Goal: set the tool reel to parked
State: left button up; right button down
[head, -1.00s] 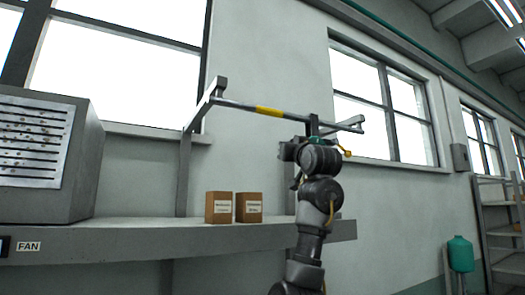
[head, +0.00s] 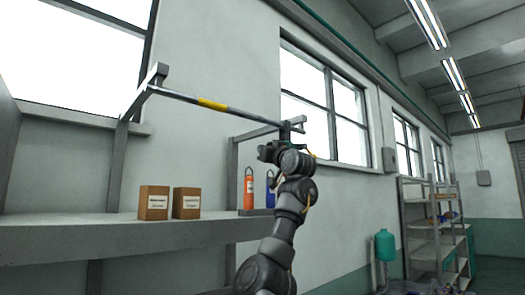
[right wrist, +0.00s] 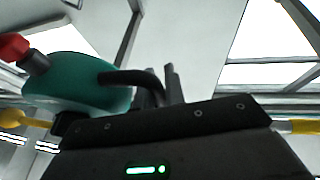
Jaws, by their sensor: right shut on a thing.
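A metal rail (head: 178,96) with a yellow band (head: 212,104) runs between wall brackets above the shelf. A dark hanger (head: 285,131) sits on the rail near its right end. My right gripper (head: 272,150) is just below this hanger, and a little green shows there. In the right wrist view, a rounded teal body (right wrist: 78,84) with a red end piece (right wrist: 14,47) and a dark curved handle or hose (right wrist: 133,78) is close to the gripper; it looks like the tool reel. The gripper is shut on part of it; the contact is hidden. My left gripper is not in view.
A shelf (head: 60,240) below the rail holds two brown boxes (head: 154,203) (head: 186,203), an orange bottle (head: 249,190) and a blue bottle (head: 270,192). A teal tank (head: 385,246) and a shelving rack (head: 432,225) stand farther right. The space right of my arm looks free.

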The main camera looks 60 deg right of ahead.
jog(key=c, duration=1.9)
grip_release()
jog(key=shift+s+r, duration=0.15)
jog(key=shift+o, duration=0.8)
jog(key=shift+s+d, duration=0.1)
jog(key=shift+d, duration=0.1)
jog(key=shift+a, duration=0.1)
jog(key=b+v, duration=0.7)
jog(key=v, duration=0.3)
jog(key=shift+s+a+f+b, duration=0.2)
jog(key=shift+s+f+b, duration=0.1)
jog(key=shift+b, duration=0.1)
jog(key=shift+w, duration=0.1)
